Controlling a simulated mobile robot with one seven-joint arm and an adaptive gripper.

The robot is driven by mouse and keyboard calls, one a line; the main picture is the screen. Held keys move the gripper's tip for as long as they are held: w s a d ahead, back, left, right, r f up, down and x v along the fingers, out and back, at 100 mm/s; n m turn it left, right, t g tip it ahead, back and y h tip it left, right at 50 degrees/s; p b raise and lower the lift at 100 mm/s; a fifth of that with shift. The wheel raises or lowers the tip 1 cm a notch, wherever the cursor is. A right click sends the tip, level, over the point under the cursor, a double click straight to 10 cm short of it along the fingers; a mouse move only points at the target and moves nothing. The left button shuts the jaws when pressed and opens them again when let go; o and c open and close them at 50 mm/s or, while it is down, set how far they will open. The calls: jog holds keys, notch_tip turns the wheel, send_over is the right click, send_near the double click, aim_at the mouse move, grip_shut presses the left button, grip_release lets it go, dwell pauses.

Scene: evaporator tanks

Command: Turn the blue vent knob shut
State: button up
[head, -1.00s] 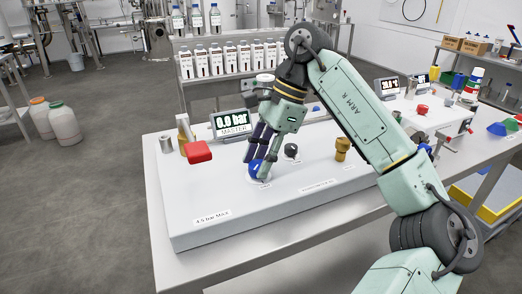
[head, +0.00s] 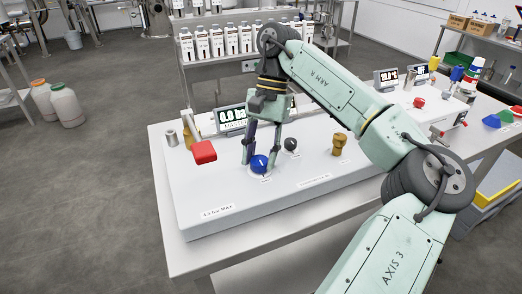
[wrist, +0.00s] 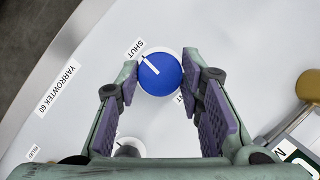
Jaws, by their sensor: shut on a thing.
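The blue vent knob (head: 260,165) stands on the white panel (head: 200,192), and it also shows in the wrist view (wrist: 161,72). Its white pointer line points up and left toward the printed SHUT label (wrist: 134,49). Another label is partly hidden by the right finger. My gripper (head: 260,160) reaches down over the knob with one finger on each side. In the wrist view my gripper (wrist: 160,77) has its fingertips at the knob's left and right edges. It is shut on the knob.
A dark round knob (head: 291,145) and a brass fitting (head: 339,145) are to the right. A pressure display (head: 231,119), reading about 0.0 bar, stands behind, partly covered by my gripper.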

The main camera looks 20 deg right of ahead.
jog(key=shift+n, duration=0.3)
jog(key=o, duration=1.2)
jog(key=shift+c, duration=0.2)
jog(key=v, duration=0.7)
jog(key=shift+r, duration=0.25)
jog(key=shift+w, duration=0.1)
